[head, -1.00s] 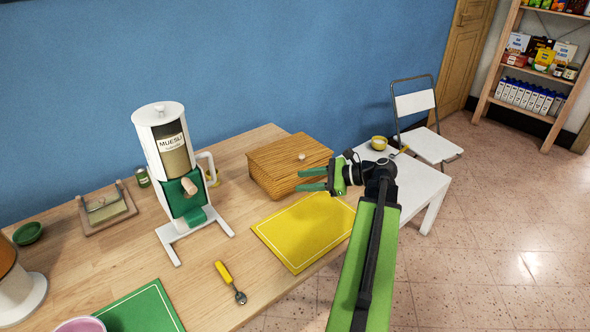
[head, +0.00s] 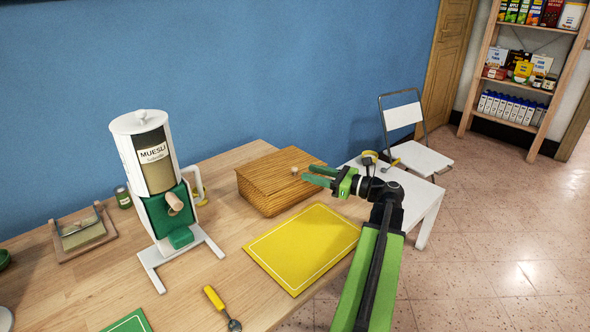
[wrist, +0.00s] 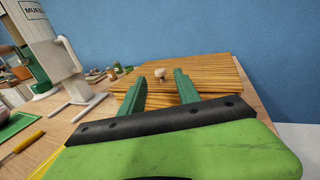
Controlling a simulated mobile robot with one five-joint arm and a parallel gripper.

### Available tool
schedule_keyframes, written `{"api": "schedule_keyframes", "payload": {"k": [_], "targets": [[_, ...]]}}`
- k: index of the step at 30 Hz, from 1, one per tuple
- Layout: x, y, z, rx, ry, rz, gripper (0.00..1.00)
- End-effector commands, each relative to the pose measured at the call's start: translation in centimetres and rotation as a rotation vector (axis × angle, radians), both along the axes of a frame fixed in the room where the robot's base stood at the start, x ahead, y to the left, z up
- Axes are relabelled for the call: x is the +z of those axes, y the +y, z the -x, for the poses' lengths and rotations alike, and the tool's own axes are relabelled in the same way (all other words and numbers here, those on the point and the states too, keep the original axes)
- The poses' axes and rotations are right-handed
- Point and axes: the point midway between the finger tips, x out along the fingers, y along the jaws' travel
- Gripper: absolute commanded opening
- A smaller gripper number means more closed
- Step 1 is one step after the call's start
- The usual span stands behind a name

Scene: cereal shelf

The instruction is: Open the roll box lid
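The roll box (head: 270,182) is a ribbed wooden box near the right end of the wooden table, its slatted lid down. A small pale round knob (head: 294,170) sits on the lid. My gripper (head: 313,175), with green fingers, is just right of the knob in the head view. In the wrist view, the box lid (wrist: 205,75) lies ahead, and the knob (wrist: 160,73) shows beyond and between the fingertips. The fingers are open with nothing between them. I cannot tell whether a fingertip touches the knob.
A yellow mat (head: 303,247) lies in front of the box. A muesli dispenser (head: 150,165) stands to the left, with a yellow-handled spoon (head: 217,300) in front. A white side table (head: 420,200) and a folding chair (head: 407,115) are at the right.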

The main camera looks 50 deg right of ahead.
Motion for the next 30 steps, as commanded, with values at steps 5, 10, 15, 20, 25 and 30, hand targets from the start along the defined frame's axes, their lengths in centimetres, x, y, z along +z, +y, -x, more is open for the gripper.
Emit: {"api": "schedule_keyframes", "payload": {"k": [5,10,15,20,25,30], "targets": [[0.0,1.2,-3.9,0.002,0.0,0.0,0.39],[0.0,1.7,-6.0,0.0,0.0,0.001,0.39],[0.0,1.9,-6.5,-0.001,0.0,0.001,0.39],[0.0,1.9,-6.5,-0.002,0.0,0.001,0.39],[0.0,1.9,-6.4,-0.002,0.0,0.001,0.19],[0.0,1.9,-6.4,-0.002,0.0,0.001,0.0]]}}
